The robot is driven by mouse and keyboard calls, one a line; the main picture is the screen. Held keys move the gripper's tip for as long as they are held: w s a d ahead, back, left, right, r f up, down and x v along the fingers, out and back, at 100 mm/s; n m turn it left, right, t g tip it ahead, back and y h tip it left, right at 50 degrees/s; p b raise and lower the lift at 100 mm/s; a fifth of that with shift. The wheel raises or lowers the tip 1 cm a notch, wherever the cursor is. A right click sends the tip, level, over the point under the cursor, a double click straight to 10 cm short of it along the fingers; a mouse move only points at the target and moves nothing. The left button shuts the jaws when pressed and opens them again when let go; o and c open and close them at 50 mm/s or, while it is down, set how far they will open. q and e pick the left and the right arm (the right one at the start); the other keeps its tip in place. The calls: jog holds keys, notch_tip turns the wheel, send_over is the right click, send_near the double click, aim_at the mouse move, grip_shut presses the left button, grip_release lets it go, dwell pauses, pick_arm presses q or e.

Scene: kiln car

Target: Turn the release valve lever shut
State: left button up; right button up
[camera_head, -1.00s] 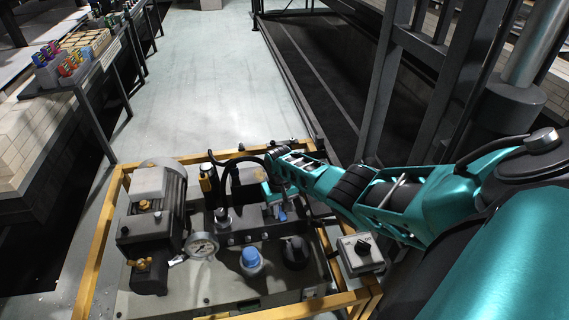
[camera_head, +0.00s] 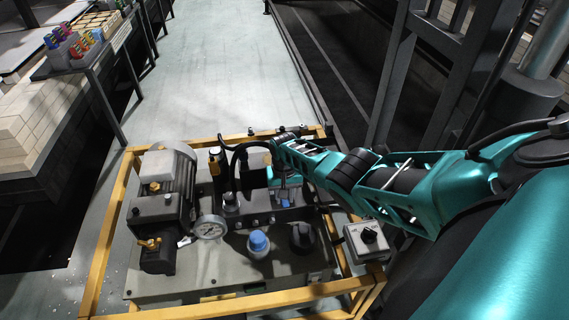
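The hydraulic power unit (camera_head: 215,280) stands low in the picture inside a yellow frame. On it are a motor (camera_head: 165,185), a round gauge (camera_head: 210,227), a blue cap (camera_head: 258,243) and a black knob (camera_head: 301,238). My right gripper (camera_head: 284,188) points down over the valve block (camera_head: 262,212), behind the blue cap. A small blue part shows at its tips; I cannot tell whether this is the release valve lever or whether the fingers touch it. The finger opening is too small and dark to read. I cannot clearly make out the lever. My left gripper is not in view.
A yellow frame rail (camera_head: 105,230) surrounds the unit. A grey switch box (camera_head: 366,243) sits at its right, under my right arm. Black hoses (camera_head: 234,165) rise beside the gripper. Dark steel posts (camera_head: 392,85) stand at right. The pale floor (camera_head: 215,75) behind is clear.

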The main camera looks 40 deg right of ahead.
jog(key=o, duration=0.4)
jog(key=shift+r, duration=0.1)
jog(key=shift+r+p, duration=3.05)
jog(key=shift+r, duration=3.3)
